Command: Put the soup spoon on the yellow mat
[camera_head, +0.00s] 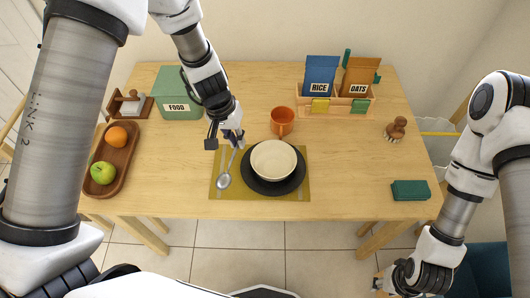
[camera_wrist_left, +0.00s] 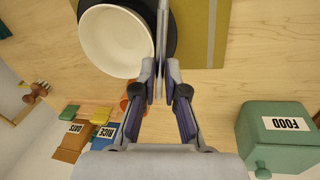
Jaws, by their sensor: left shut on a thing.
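The soup spoon (camera_head: 224,180) is grey metal, with its bowl toward the front and its handle toward the back. It appears over the left part of the yellow mat (camera_head: 293,191), left of the dark plate. I cannot tell whether it touches the mat. My left gripper (camera_head: 235,140) is shut on the handle end near the mat's back edge.
A cream bowl (camera_head: 273,159) sits on a dark plate (camera_head: 298,175) on the mat, close to the spoon. An orange mug (camera_head: 282,121) stands behind. A green food box (camera_head: 178,93) and a fruit tray (camera_head: 122,158) are left. The table's right-front area is mostly clear.

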